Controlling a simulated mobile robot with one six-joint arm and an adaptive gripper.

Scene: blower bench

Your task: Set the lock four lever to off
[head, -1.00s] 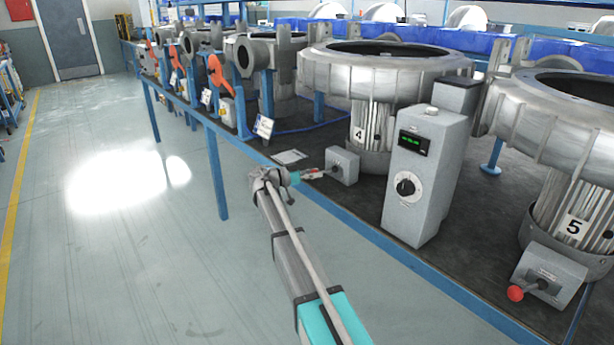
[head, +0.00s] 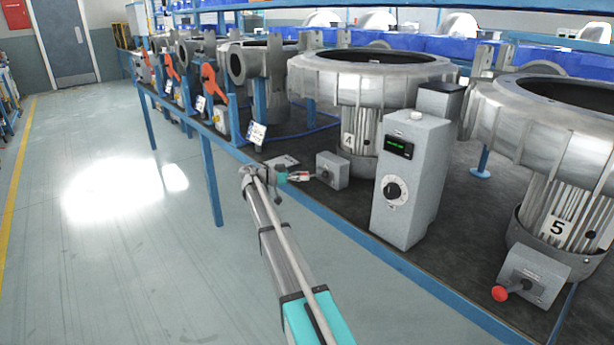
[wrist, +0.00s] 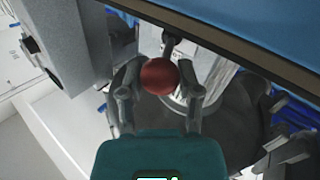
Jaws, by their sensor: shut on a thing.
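The lock four box is a small grey switch box (head: 334,172) on the bench edge in front of the blower marked 4 (head: 347,140). Its lever points out from the box toward my gripper (head: 300,176) in the head view. In the wrist view, the lever's red ball knob (wrist: 159,76) sits between the two fingers of my gripper (wrist: 160,88), which are shut on it. The dark lever shaft shows just beyond the knob. The exact lever angle and the box's markings are too small to read in the head view.
A tall grey control box (head: 412,185) with a green display and a dial stands right of the lock four box. Another switch box (head: 535,275) with a red-knobbed lever is under blower 5. The blue bench edge (head: 370,250) runs below. The floor to the left is clear.

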